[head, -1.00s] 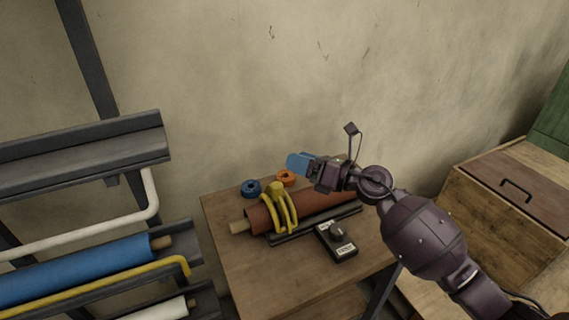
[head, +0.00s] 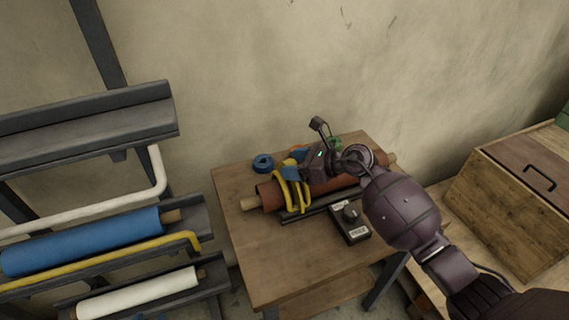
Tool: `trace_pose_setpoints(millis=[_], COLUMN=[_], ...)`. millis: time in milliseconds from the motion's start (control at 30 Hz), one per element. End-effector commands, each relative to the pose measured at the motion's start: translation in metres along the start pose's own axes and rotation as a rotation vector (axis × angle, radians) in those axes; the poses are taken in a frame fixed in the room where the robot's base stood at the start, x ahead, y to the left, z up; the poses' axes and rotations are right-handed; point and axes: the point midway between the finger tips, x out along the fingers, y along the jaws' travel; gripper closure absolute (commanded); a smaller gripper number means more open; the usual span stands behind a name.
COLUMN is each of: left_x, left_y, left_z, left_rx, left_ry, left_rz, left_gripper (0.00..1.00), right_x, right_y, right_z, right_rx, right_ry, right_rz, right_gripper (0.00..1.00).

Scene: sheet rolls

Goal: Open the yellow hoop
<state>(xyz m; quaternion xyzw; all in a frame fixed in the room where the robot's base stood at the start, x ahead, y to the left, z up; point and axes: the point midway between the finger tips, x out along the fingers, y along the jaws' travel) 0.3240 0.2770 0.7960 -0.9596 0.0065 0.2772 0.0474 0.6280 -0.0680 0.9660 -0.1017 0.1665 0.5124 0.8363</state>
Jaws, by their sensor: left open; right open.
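The yellow hoop (head: 293,193) is a curved double band around the red-brown roll (head: 336,184) on the wooden table. Its top is partly hidden by my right gripper (head: 289,173). The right arm comes in from the right, and its blue fingertips are at the top of the hoop. The gripper is open; whether the fingers touch the hoop or stand around its knob, I cannot tell. My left gripper is not in view.
A rack (head: 85,135) with rolls stands left, a wooden chest (head: 520,205) right. The table's front (head: 275,265) is clear.

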Motion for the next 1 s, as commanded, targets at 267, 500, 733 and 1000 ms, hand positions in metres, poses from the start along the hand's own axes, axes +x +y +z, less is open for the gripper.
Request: trace_pose_setpoints(millis=[267, 500, 733, 1000], left_x=[0.002, 0.002, 0.001, -0.001], left_y=[0.001, 0.001, 0.001, 0.001], left_z=[-0.001, 0.000, 0.003, 0.006], left_rx=[-0.002, -0.003, -0.003, -0.004], left_ry=[0.004, 0.002, -0.004, -0.010], left_rz=[0.001, 0.001, 0.000, -0.001], left_gripper=[0.57, 0.57, 0.57, 0.57], right_x=[0.029, 0.032, 0.032, 0.032], right_y=[0.000, 0.000, 0.000, 0.000], right_z=[0.000, 0.000, 0.000, 0.000], right_rx=[0.001, -0.001, -0.001, 0.000], right_ry=[-0.001, 0.000, 0.000, 0.000], right_rz=[0.001, 0.000, 0.000, 0.000], right_gripper=[0.39, 0.39, 0.54, 0.96])
